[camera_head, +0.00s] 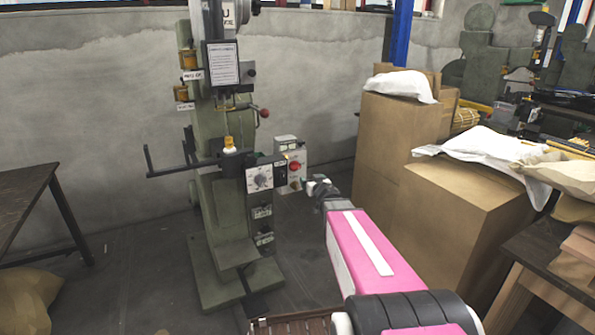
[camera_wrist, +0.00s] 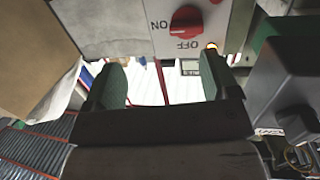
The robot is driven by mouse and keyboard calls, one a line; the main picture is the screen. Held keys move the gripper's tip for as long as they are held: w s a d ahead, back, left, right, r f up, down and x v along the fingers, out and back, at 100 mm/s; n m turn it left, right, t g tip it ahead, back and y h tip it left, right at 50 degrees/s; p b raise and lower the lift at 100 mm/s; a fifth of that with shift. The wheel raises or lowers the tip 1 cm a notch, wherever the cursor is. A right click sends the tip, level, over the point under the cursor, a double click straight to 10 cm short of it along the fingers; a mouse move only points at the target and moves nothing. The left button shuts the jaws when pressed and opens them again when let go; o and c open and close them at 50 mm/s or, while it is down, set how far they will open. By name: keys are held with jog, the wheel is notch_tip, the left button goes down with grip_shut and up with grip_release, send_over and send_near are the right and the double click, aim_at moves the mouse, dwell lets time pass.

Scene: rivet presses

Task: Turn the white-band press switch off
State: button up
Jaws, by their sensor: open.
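The green press (camera_head: 222,200) stands left of centre in the head view. In the wrist view the red switch (camera_wrist: 186,18) is near the top edge, with upside-down ON and OFF labels. Its handle lies roughly crosswise, apparently towards ON. My gripper (camera_head: 320,187) is just right of the box, apart from the switch. In the wrist view my gripper (camera_wrist: 160,85) is open and empty, with green-padded fingers. I cannot make out a white band.
Cardboard boxes (camera_head: 450,210) with white bags stand close on the right of my arm. A dark table (camera_head: 25,205) is at the left.

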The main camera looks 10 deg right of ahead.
aim_at(297, 167)
jog(key=w+a+y, duration=0.1)
jog(key=w, duration=0.2)
jog(key=w+a+r+n+y, duration=0.1)
jog(key=w+a, duration=0.1)
jog(key=w, duration=0.2)
jog(key=w+a+y, duration=0.1)
jog(key=w+a, duration=0.1)
jog(key=w, duration=0.1)
jog(key=shift+w+r+n, duration=0.15)
jog(key=shift+n, duration=0.25)
jog(key=c, duration=0.9)
